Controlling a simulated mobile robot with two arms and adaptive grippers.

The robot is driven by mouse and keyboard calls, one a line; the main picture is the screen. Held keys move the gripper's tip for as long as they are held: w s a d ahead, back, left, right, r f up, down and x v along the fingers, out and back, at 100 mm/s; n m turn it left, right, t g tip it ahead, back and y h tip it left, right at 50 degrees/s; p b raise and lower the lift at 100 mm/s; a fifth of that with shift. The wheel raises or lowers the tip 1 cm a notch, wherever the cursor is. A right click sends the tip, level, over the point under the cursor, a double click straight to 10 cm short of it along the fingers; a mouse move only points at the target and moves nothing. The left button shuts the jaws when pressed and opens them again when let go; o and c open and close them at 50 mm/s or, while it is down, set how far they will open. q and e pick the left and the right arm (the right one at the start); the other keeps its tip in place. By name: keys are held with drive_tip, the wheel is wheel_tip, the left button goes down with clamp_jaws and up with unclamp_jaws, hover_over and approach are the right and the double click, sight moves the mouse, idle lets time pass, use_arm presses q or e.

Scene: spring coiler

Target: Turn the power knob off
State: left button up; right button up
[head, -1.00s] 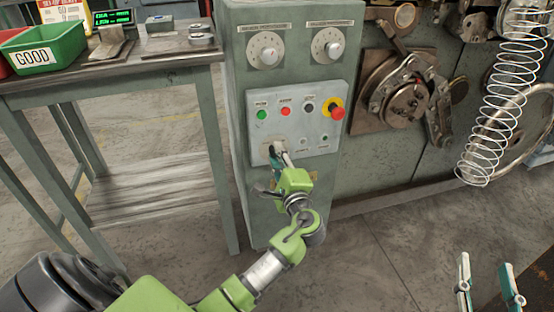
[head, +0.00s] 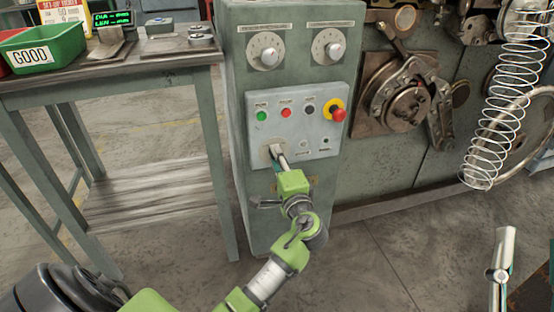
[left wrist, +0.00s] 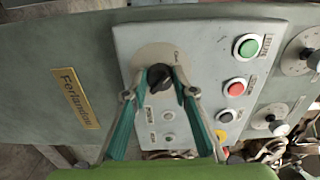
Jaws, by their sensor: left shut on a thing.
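The power knob (left wrist: 158,80) is a small dark knob on a round beige plate, low on the left of the light grey button panel (head: 318,125). In the left wrist view it sits between the teal-backed fingertips of my left gripper (left wrist: 161,85), which are shut on it from both sides. In the head view the left gripper (head: 278,156) reaches up to the panel and largely hides the knob. The knob's pointer direction is hard to read.
Above the knob are a green button (head: 262,116), a red button (head: 286,113), a dark button (head: 309,109) and a red emergency stop (head: 338,115). Two dials (head: 265,51) sit higher. A table (head: 130,65) stands left; a coil spring (head: 500,110) hangs right.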

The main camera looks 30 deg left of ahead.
use_arm(q)
drive_tip(key=o, duration=1.1)
drive_tip(key=shift+c, duration=0.2)
drive_tip(key=v, duration=1.2)
drive_tip(key=shift+f, duration=0.1)
